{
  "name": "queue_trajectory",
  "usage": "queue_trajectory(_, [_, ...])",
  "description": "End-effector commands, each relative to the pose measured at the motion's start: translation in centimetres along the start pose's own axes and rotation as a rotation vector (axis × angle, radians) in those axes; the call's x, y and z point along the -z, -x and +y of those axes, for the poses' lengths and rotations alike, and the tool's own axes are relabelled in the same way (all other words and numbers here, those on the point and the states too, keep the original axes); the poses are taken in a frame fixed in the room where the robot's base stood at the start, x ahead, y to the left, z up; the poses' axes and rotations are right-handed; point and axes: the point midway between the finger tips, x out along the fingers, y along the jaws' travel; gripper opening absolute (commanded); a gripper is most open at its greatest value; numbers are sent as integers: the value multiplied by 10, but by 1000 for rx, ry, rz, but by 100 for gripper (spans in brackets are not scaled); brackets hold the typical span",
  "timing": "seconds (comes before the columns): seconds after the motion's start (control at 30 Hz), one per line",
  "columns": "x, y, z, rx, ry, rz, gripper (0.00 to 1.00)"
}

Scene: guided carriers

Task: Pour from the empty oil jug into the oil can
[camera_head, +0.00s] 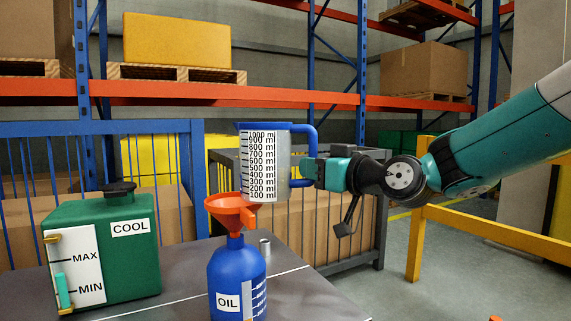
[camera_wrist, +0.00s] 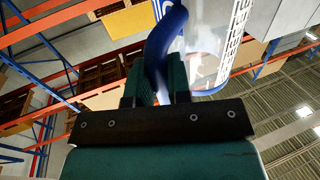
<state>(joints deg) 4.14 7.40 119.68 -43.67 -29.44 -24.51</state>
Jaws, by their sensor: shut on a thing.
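A measuring jug (camera_head: 265,165) with a blue rim and blue handle and a scale in ml is held upright in the head view. My gripper (camera_head: 311,170) is shut on its handle from the right. The wrist view shows the blue handle (camera_wrist: 165,45) between the fingers and part of the clear jug wall (camera_wrist: 212,45). The jug looks empty. The blue oil can (camera_head: 237,275), labelled OIL, stands on the table below the jug. An orange funnel (camera_head: 231,211) sits in its neck. The jug's bottom is just above and right of the funnel; I cannot tell whether they touch.
A green COOL tank (camera_head: 125,262) with a black cap and a MAX/MIN gauge stands at the left on the grey table (camera_head: 180,275). A small grey cylinder (camera_head: 265,247) stands behind the oil can. Blue and yellow railings and racks are behind.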

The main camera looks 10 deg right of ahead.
Motion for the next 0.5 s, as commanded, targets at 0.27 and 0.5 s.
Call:
queue_trajectory(0.27, [5, 0, 0, 1, 1, 2, 0])
queue_trajectory(0.5, [26, 0, 0, 1, 2, 3, 0])
